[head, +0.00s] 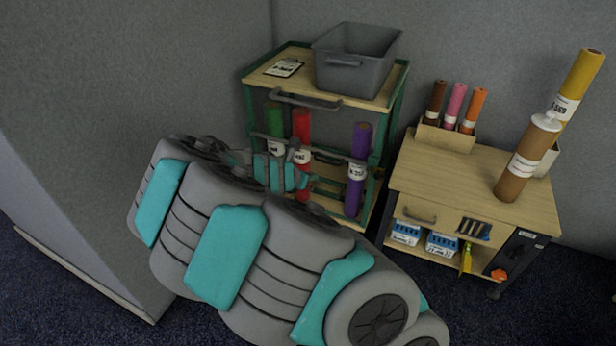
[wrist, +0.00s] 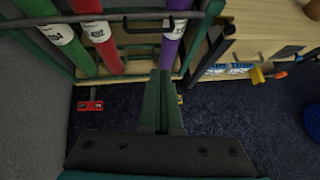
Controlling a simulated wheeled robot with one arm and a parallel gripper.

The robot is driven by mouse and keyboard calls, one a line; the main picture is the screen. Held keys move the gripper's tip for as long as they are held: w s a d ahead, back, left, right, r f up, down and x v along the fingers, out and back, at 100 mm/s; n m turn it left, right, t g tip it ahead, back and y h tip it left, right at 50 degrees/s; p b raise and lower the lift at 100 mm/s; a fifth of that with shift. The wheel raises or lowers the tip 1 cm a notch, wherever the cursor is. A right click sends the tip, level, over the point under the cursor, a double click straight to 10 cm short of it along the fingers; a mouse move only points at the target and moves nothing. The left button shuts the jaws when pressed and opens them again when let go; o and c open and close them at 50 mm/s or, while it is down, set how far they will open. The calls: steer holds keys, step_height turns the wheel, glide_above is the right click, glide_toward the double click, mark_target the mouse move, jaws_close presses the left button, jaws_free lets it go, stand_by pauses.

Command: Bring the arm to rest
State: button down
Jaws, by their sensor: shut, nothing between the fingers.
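My gripper (wrist: 164,76) is in the wrist view, its two dark green fingers shut together with nothing between them. In the head view my teal and grey arm reaches from the lower middle toward the left, and its wrist end is in front of the green-framed trolley (head: 389,137). The fingertips are hard to make out there. In the wrist view the fingers overlap the trolley's lower front, below the purple roll (wrist: 174,38). I cannot tell whether they touch it.
The trolley holds a green roll (head: 274,118), a red roll (head: 301,125) and, on top, a grey bin (head: 355,75). A wooden cabinet (head: 420,180) with upright rolls stands right. A grey wall or partition (head: 75,170) is close on the left.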

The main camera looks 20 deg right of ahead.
steer(key=shift+v, duration=1.3)
